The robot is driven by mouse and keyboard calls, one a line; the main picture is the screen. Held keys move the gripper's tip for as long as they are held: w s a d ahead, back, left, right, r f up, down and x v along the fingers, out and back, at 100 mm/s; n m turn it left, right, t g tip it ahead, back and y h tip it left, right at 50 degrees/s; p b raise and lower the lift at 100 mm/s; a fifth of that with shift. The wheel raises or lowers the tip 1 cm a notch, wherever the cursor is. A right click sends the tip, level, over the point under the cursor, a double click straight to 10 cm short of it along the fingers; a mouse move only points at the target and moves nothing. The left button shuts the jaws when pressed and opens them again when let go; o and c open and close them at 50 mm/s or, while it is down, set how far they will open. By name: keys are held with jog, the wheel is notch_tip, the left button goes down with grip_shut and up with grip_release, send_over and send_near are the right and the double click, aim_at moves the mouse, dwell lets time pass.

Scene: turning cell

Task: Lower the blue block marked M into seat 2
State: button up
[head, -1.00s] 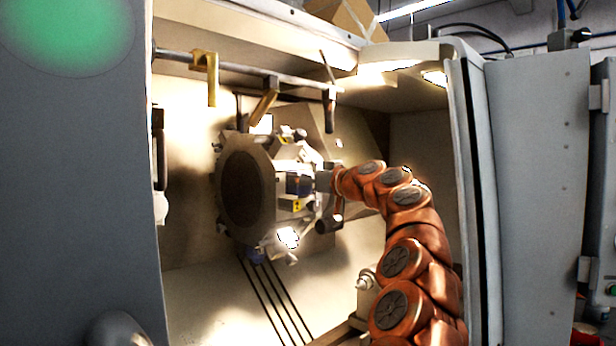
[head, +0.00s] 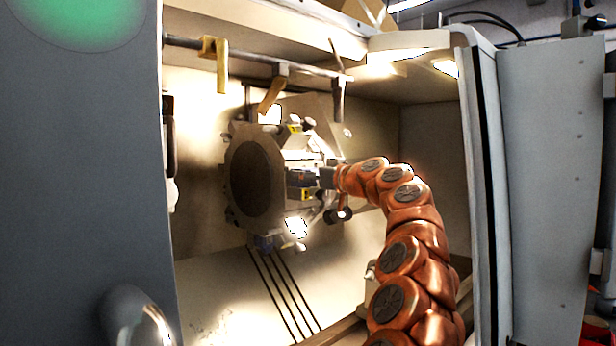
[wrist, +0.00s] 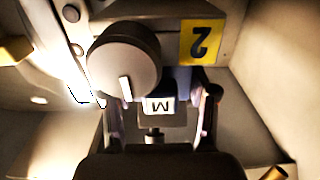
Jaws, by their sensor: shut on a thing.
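The blue block marked M (wrist: 182,84) is between the fingers of my gripper (wrist: 159,112) in the wrist view, with its white M label facing the camera. My gripper is shut on it. A yellow plate with the number 2 (wrist: 201,42), upside down in this view, marks seat 2 just above and right of the block. The seat's opening is hidden, and I cannot tell whether the block is inside it. In the head view, my gripper (head: 327,178) holds the small dark-looking block (head: 299,179) at the right side of the turret (head: 255,180).
A round grey knob (wrist: 125,62) stands close to the block at upper left in the wrist view. In the head view, a rail with hanging hooks (head: 270,93) crosses above the turret. The door edge (head: 478,180) is right of my arm. The floor below the turret is open.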

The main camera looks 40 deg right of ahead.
jog(key=shift+s+f+b, duration=0.1)
jog(key=shift+f+b, duration=0.4)
jog(key=shift+b, duration=0.15)
dwell(0.5)
jog(key=o, duration=1.4)
jog(key=shift+s, duration=0.15)
jog(key=s+d, duration=0.1)
jog(key=s, duration=1)
jog(key=shift+s+d, duration=0.3)
